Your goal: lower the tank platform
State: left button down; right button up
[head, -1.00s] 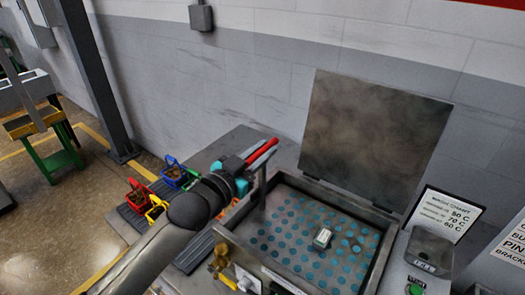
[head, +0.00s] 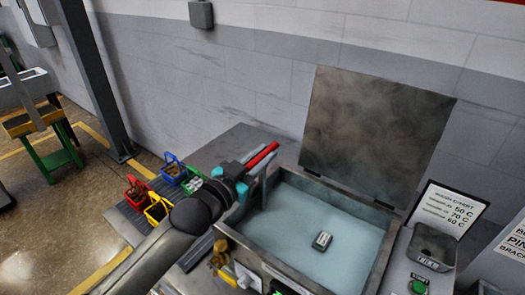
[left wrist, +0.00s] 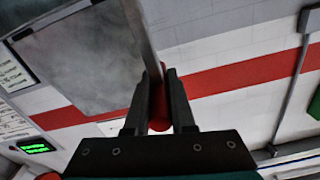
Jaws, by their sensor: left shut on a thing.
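The tank (head: 230,236) is an open grey metal box at the lower middle of the head view. A smooth pale blue surface fills it, and no perforated platform shows there. A small grey block (head: 322,241) lies in the tank. My left gripper (head: 262,168) is at the tank's far left corner, shut on a lever's red handle (head: 262,154). In the left wrist view the red handle (left wrist: 159,108) sits between the dark fingers, with the grey lever bar (left wrist: 142,40) running up from it. My right gripper is not in view.
The raised lid (head: 375,135) stands behind the tank. Small red (head: 137,188), yellow (head: 157,208), blue (head: 173,168) and green (head: 193,182) baskets stand to the left. A control box with a green button (head: 418,286) and a wash chart (head: 450,210) are at right.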

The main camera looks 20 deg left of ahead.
pick_arm(q)
jog(key=shift+f, duration=0.8)
jog(key=c, duration=0.8)
grip_release()
jog(key=shift+r, duration=0.3)
jog(key=shift+o, duration=0.2)
jog(key=shift+s, duration=0.1)
jog(key=v, duration=1.5)
jog(key=shift+b, duration=0.45)
